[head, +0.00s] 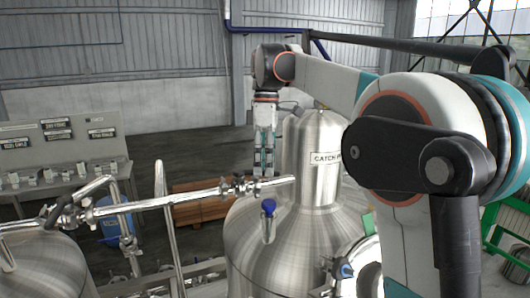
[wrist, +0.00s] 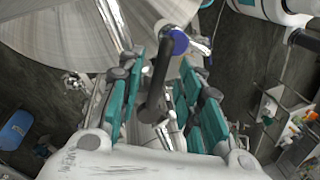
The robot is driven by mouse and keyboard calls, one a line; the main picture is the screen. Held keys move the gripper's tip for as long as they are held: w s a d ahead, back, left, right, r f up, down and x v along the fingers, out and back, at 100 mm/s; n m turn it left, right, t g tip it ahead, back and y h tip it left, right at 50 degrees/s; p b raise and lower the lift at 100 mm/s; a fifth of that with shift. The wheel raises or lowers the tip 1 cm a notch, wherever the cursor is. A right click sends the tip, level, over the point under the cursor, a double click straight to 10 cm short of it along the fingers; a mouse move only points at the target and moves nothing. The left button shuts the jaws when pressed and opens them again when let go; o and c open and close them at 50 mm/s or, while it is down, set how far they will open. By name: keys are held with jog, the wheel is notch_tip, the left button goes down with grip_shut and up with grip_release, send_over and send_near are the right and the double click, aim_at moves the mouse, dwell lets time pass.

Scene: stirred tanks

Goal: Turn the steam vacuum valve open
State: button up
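My gripper (head: 264,168) points down just above a steel pipe, left of the tank marked "CATCH". In the wrist view its two teal-padded fingers (wrist: 160,100) are spread apart. A dark lever handle (wrist: 158,75) lies between them, with a visible gap on both sides. In the head view a valve (head: 238,186) sits on the pipe just below and left of the gripper; its handle is hard to make out there. I cannot read a label that names the steam vacuum valve.
The steel catch tank (head: 318,160) stands right of the gripper. A blue-capped fitting (head: 268,207) rises from the vessel in front; its blue cap (wrist: 179,42) is also near the fingers in the wrist view. Another valve (head: 66,214) is on the pipe's left end.

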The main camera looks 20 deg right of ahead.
notch_tip(320, 180, up, 12)
jog(key=w+d, duration=0.1)
jog(key=w, duration=0.1)
jog(key=shift+f, duration=0.25)
